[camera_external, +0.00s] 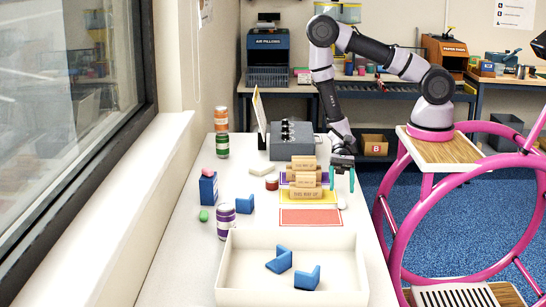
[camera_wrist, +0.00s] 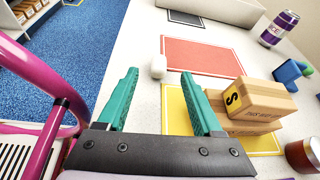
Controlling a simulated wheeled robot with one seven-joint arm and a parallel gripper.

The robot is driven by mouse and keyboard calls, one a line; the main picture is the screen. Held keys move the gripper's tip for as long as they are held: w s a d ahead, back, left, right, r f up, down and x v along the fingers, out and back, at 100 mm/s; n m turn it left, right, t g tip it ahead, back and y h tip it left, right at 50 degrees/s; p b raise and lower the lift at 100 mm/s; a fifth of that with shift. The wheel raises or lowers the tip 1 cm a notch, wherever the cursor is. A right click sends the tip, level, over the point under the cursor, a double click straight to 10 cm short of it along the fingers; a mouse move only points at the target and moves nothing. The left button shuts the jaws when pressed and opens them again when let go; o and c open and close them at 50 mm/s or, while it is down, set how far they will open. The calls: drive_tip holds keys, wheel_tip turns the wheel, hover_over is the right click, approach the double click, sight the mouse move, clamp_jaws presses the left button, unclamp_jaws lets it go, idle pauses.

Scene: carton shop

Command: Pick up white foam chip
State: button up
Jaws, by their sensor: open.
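The white foam chip (camera_external: 341,204) is a small rounded piece lying on the white table, just right of the red mat. In the wrist view the chip (camera_wrist: 158,66) lies beyond my fingertips, between their lines, next to the red mat's near left corner. My gripper (camera_external: 342,181) points down above the table, beside the carton stack and a little behind the chip. Its two teal fingers (camera_wrist: 159,84) are apart with nothing between them.
Small cartons (camera_wrist: 258,100) are stacked on the yellow mat (camera_wrist: 176,110), close to my right finger in the wrist view. The red mat (camera_external: 310,217) is bare. A white tray (camera_external: 340,292) holding blue pieces stands at the front. A dark red jar (camera_external: 271,184) stands left of the cartons.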

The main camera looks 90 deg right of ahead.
sight(342, 200)
drive_tip(key=x, duration=0.6)
drive_tip(key=shift+a+f, duration=0.2)
drive_tip(key=shift+a, duration=0.15)
clamp_jaws()
